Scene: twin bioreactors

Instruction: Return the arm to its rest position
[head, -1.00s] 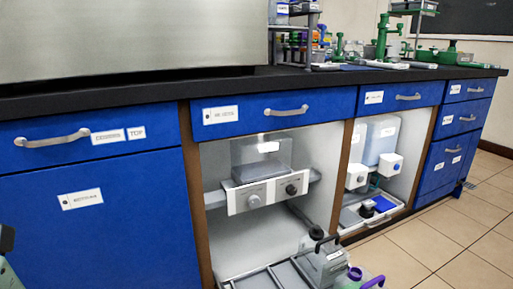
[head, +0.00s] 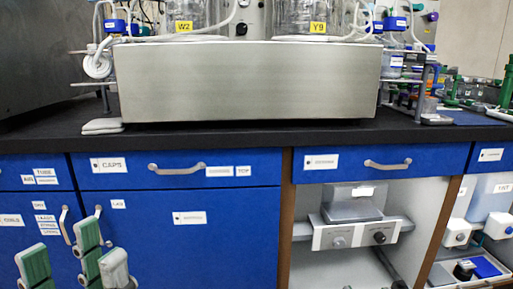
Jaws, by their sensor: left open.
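My left gripper (head: 62,252) is in the lower left of the head view, with green-padded grey fingers pointing up. Its fingers stand apart and nothing shows between them. It appears in front of the blue cabinet doors, below the worktop edge; the distance to the doors is hard to judge. The rest of my left arm is out of the picture. My right gripper is not in view.
A black worktop (head: 215,142) carries a steel bioreactor base (head: 250,85) with vessels labelled W2 (head: 184,27) and Y9 (head: 318,28). Blue drawers (head: 130,169) with protruding handles lie below. An open bay on the right holds a grey-white device (head: 355,234).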

